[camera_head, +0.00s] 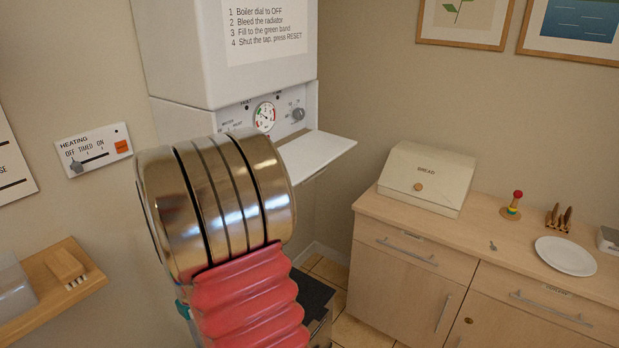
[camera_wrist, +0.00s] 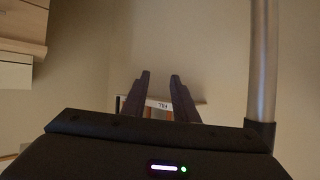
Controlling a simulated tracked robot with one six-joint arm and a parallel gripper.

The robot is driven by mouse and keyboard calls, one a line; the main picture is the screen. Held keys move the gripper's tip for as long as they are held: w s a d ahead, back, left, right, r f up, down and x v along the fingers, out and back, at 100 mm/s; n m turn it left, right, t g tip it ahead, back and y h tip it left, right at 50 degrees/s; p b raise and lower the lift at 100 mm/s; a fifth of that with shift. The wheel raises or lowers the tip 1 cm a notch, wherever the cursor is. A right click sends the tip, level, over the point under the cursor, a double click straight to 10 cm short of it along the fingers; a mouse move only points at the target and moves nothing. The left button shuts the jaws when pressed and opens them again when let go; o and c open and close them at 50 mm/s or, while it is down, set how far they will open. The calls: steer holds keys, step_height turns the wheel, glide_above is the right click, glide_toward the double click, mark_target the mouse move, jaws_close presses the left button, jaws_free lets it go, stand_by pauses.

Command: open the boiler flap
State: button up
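The white boiler (camera_head: 230,50) hangs on the wall in the head view. Its white flap (camera_head: 318,152) is folded down and sticks out roughly level at the boiler's lower front. The control panel behind it shows a round gauge (camera_head: 264,117) and a grey dial (camera_head: 298,115). My arm covers the left part of the flap and panel. My gripper is hidden in the head view. In the wrist view, my gripper (camera_wrist: 160,76) has its two dark fingers apart with nothing held between them. A small white label (camera_wrist: 158,104) shows beyond the fingers. I see no finger touching the flap.
A heating control (camera_head: 92,151) is on the wall at left, above a wooden shelf (camera_head: 50,295). A sideboard (camera_head: 400,275) stands at right with a bread box (camera_head: 428,178) and a plate (camera_head: 565,256). A grey upright bar (camera_wrist: 262,60) stands at right in the wrist view.

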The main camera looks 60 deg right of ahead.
steer(key=s+d+r+m+g+h, duration=0.3)
steer(key=s+d+r+h, duration=0.35)
steer(key=d, duration=0.25)
steer(key=m+g+h, duration=0.2)
steer(key=g+h, duration=0.4)
glide_toward(314, 177)
steer(key=v, duration=0.3)
steer(key=shift+w+a+f, duration=0.15)
steer(key=shift+w, duration=0.2)
steer(key=x, duration=1.4)
steer(key=shift+s+f, duration=0.1)
steer(key=shift+f, duration=0.1)
steer(key=shift+c, duration=0.2)
jaws_close()
